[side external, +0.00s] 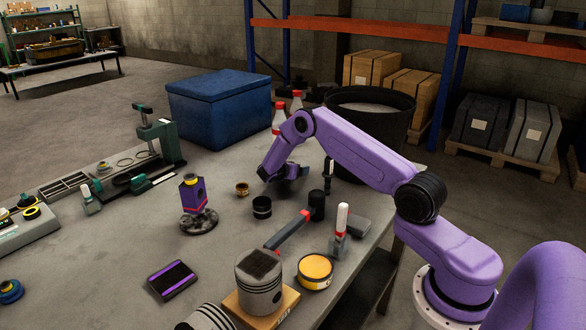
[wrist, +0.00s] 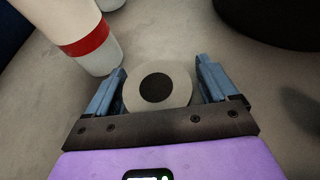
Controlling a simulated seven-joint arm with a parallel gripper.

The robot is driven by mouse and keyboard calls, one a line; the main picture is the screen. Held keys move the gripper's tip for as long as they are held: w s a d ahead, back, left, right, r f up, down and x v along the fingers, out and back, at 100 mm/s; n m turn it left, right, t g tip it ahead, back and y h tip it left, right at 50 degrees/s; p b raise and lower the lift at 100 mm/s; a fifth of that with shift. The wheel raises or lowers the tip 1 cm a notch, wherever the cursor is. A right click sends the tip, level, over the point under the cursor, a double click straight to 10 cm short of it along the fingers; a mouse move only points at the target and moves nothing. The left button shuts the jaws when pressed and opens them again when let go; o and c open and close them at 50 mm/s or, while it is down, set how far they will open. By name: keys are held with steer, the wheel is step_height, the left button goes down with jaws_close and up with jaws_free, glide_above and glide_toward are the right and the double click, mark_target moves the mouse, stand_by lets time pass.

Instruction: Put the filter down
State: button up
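The filter (wrist: 178,98) shows in the wrist view as a round, pale end face with a dark centre. It sits between the two blue fingers of my gripper (wrist: 159,82), which appear to touch it on both sides. In the side view my gripper (side external: 298,172) is low over the far right part of the workbench (side external: 230,270), near its back edge. The filter is mostly hidden there by the gripper. I cannot tell whether the filter's underside touches the bench.
A white bottle with a red band (wrist: 88,40) stands close to the left finger. A black bin (side external: 372,110) is beyond the bench edge. A blue chest (side external: 220,105) is behind. A black ring-shaped part (side external: 262,207) and a brass part (side external: 242,189) lie nearby.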

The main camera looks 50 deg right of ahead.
steer(key=shift+r, duration=0.1)
steer(key=v, duration=1.2)
steer(key=shift+s+a+r, duration=0.1)
steer(key=shift+a+r, duration=0.1)
steer(key=shift+r, duration=0.1)
steer(key=s+a+r+m+y, duration=0.2)
steer(key=s+a+r+y, duration=0.2)
steer(key=s+a, duration=0.5)
steer(key=s+a+r+m+y, duration=0.3)
steer(key=s+a+r, duration=0.2)
steer(key=s+a, duration=0.4)
steer(key=s+a+r+m+g+y, duration=0.1)
steer(key=s+a+y, duration=0.2)
steer(key=s, duration=0.9)
steer(key=s+a+r+m+g+y, duration=0.1)
steer(key=s+a+y, duration=0.2)
steer(key=s, duration=0.8)
steer(key=shift+s+a+r+m+y, duration=0.2)
steer(key=shift+s+a+m+y, duration=0.1)
steer(key=shift+s+a+y, duration=0.1)
